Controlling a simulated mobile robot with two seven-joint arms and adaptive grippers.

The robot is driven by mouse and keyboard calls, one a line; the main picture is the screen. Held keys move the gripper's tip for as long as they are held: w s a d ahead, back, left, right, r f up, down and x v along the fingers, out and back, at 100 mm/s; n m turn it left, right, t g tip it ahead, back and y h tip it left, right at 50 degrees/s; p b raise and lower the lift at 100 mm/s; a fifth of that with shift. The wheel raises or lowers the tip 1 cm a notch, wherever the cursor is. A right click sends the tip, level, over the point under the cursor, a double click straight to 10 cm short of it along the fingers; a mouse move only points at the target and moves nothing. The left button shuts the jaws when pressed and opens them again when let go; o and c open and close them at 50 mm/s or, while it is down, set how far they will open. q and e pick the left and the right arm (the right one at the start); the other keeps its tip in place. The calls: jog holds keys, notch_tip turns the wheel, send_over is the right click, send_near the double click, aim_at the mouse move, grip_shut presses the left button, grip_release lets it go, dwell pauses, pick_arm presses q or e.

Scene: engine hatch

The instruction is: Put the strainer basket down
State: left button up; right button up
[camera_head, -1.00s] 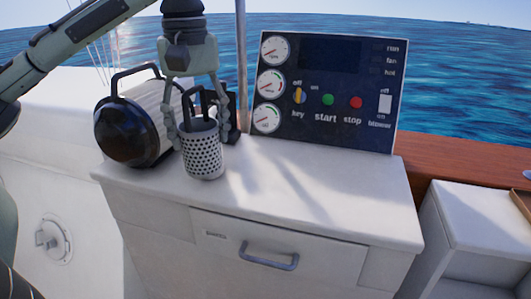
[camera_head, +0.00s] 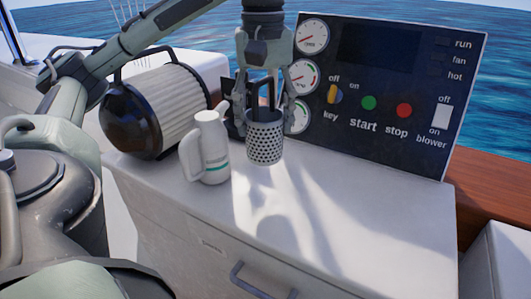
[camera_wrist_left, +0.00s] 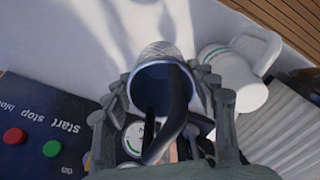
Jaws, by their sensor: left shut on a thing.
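The strainer basket (camera_head: 265,143) is a grey perforated cup with a dark handle. It is upright in front of the gauge panel's lower left corner. My left gripper (camera_head: 264,108) comes down over it from above, a finger on each side of the handle and near the rim, shut on it. The left wrist view shows the basket's open mouth (camera_wrist_left: 160,88) and dark handle between the fingers (camera_wrist_left: 168,118). I cannot tell whether its base touches the white worktop (camera_head: 330,215). My right gripper is not in view.
A white jug (camera_head: 212,150) with a green stripe stands just left of the basket. A black-ended ribbed cylinder (camera_head: 135,120) lies behind it. The gauge and switch panel (camera_head: 390,85) stands at the back. The worktop's front and right are clear.

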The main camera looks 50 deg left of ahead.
aim_at(265, 154)
pick_arm(q)
jog(key=shift+f, duration=3.65)
jog(key=shift+f, duration=0.1)
jog(key=o, duration=1.2)
